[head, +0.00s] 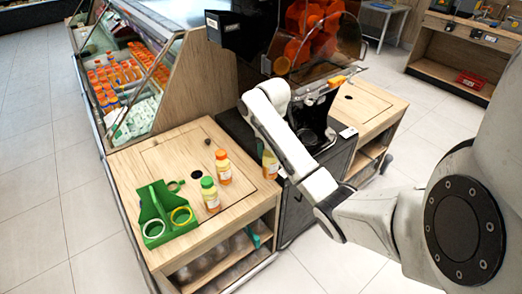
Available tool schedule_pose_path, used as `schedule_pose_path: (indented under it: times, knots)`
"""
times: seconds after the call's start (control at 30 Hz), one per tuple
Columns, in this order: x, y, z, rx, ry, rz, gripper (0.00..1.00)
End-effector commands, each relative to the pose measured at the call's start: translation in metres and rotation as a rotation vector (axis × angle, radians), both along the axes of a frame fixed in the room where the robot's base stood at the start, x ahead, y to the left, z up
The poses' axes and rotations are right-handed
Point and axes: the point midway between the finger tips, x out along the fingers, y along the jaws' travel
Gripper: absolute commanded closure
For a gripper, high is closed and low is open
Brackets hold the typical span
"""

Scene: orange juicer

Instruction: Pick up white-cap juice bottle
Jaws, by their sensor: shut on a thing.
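A bottle of orange-yellow juice (270,166) is at the right edge of the wooden counter, partly behind my white forearm. Its cap is hidden, so I cannot see its colour. My gripper (262,147) is mostly hidden behind the forearm, with only a small dark part showing at the bottle's top. It is shut on this bottle. I cannot tell whether the bottle's base touches the counter.
An orange-capped bottle (223,169) and a green-capped bottle (210,197) stand on the wooden counter (165,155). A green carrier (154,208) with ring holders is at the left. The dark juicer (300,45) stands behind. A chilled display (125,75) is at the back left.

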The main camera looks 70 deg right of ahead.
Motion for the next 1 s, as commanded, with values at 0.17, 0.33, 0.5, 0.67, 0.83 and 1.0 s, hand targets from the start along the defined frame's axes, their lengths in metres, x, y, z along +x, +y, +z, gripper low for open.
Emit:
schedule_pose_path:
  times: [0.17, 0.33, 0.5, 0.67, 0.83, 1.0]
  knots:
    - [-0.028, 0.011, 0.023, 0.002, -0.002, -0.004, 1.0]
    - [-0.049, 0.02, 0.03, 0.001, -0.003, -0.002, 1.0]
    - [-0.062, 0.026, 0.034, 0.0, -0.002, 0.0, 1.0]
    - [-0.068, 0.028, 0.035, 0.0, -0.002, 0.0, 1.0]
    - [-0.07, 0.028, 0.035, -0.002, -0.002, 0.001, 1.0]
    - [-0.069, 0.028, 0.035, -0.002, -0.002, 0.001, 1.0]
